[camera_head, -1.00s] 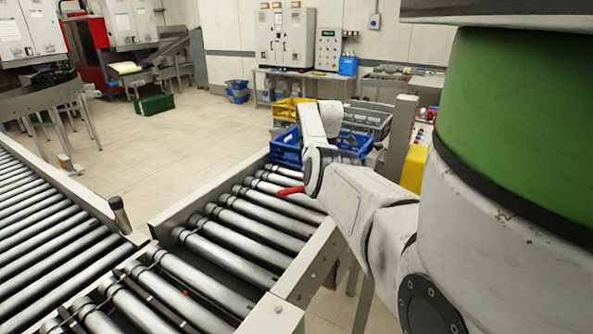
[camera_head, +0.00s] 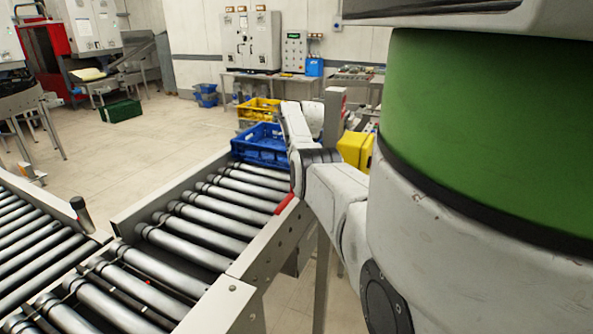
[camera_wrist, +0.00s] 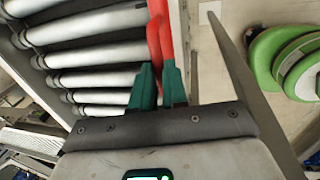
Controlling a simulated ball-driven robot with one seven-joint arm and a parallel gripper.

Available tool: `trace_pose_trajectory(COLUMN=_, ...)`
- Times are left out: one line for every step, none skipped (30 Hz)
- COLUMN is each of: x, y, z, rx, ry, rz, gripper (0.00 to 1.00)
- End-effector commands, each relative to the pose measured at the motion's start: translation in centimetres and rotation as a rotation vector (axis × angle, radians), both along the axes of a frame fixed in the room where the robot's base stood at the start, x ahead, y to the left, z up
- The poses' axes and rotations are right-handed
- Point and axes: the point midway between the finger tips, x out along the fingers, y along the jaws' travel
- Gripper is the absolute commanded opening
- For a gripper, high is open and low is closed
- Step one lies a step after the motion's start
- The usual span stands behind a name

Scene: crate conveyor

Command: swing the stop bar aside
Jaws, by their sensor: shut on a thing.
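The red stop bar (camera_wrist: 160,30) runs up from between the teal fingers of my gripper (camera_wrist: 158,82) in the wrist view, beside the conveyor's side rail. The fingers are shut on it. In the head view only a short red piece of the stop bar (camera_head: 286,203) shows, at the right side rail and clear of most of the roller width. My gripper's fingers are hidden behind my arm there. The blue crate (camera_head: 258,147) sits at the far end of the rollers, just beyond my wrist.
The roller conveyor (camera_head: 190,215) has bare rollers in front of the crate. Its right side rail (camera_head: 262,240) runs close to my arm. A short dark post (camera_head: 82,215) stands between the two conveyor lanes. A yellow crate (camera_head: 258,110) is behind the blue one.

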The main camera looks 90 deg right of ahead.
Motion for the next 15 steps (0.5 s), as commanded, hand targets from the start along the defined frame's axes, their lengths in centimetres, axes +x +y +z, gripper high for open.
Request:
trace_pose_trajectory(x=0.0, y=0.06, z=0.1, rx=0.002, ry=-0.001, rz=0.007, gripper=0.0)
trace_pose_trajectory(x=-0.05, y=0.07, z=0.1, rx=0.002, ry=0.0, rz=0.01, gripper=0.0)
trace_pose_trajectory(x=-0.08, y=0.07, z=0.08, rx=0.003, ry=0.0, rz=0.014, gripper=0.0)
trace_pose_trajectory(x=-0.1, y=0.08, z=0.08, rx=0.003, ry=0.001, rz=0.015, gripper=0.0)
trace_pose_trajectory(x=-0.13, y=0.09, z=0.07, rx=0.002, ry=0.001, rz=0.017, gripper=0.0)
trace_pose_trajectory(x=-0.15, y=0.09, z=0.06, rx=0.003, ry=0.001, rz=0.018, gripper=0.0)
trace_pose_trajectory(x=-0.17, y=0.1, z=0.05, rx=0.004, ry=0.002, rz=0.018, gripper=0.0)
trace_pose_trajectory(x=-0.19, y=0.1, z=0.05, rx=0.004, ry=0.002, rz=0.018, gripper=0.0)
trace_pose_trajectory(x=-0.21, y=0.11, z=0.05, rx=0.004, ry=0.002, rz=0.018, gripper=0.0)
trace_pose_trajectory(x=-0.22, y=0.12, z=0.04, rx=0.004, ry=0.002, rz=0.018, gripper=0.0)
trace_pose_trajectory(x=-0.24, y=0.11, z=0.04, rx=0.004, ry=0.002, rz=0.018, gripper=0.0)
trace_pose_trajectory(x=-0.25, y=0.12, z=0.04, rx=0.004, ry=0.003, rz=0.018, gripper=0.0)
trace_pose_trajectory(x=-0.27, y=0.13, z=0.03, rx=0.005, ry=0.003, rz=0.017, gripper=0.0)
trace_pose_trajectory(x=-0.29, y=0.13, z=0.03, rx=0.005, ry=0.004, rz=0.017, gripper=0.0)
trace_pose_trajectory(x=-0.3, y=0.13, z=0.03, rx=0.005, ry=0.004, rz=0.017, gripper=0.15)
